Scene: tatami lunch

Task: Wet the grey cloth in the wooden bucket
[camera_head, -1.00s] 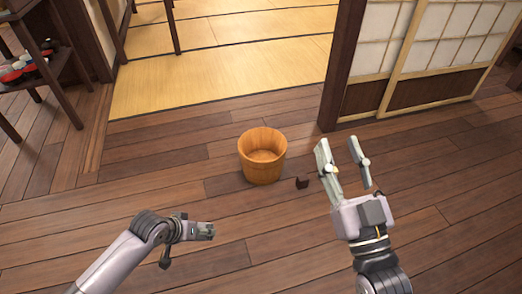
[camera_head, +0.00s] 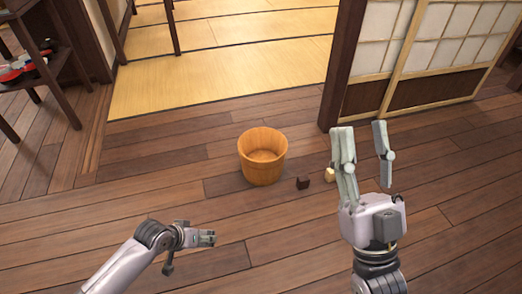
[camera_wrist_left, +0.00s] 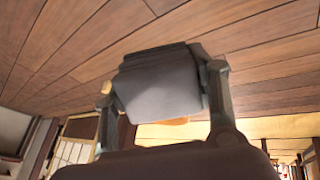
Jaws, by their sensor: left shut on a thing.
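The wooden bucket (camera_head: 262,165) stands upright on the plank floor, and its inside looks empty. My left gripper (camera_head: 208,238) is low, in front and left of the bucket, apart from it. In the left wrist view a smooth grey piece, which looks like the grey cloth (camera_wrist_left: 160,88), sits between the two fingers of my left gripper (camera_wrist_left: 165,95). A sliver of orange, probably the bucket (camera_wrist_left: 176,121), shows behind it. My right gripper (camera_head: 361,140) is open and empty, right of the bucket, with its fingers pointing away from me.
A sliding screen (camera_head: 430,50) stands at the back right, tatami (camera_head: 220,70) lies behind, and a dark shelf (camera_head: 42,72) is at the left. The floor around the bucket is mostly clear.

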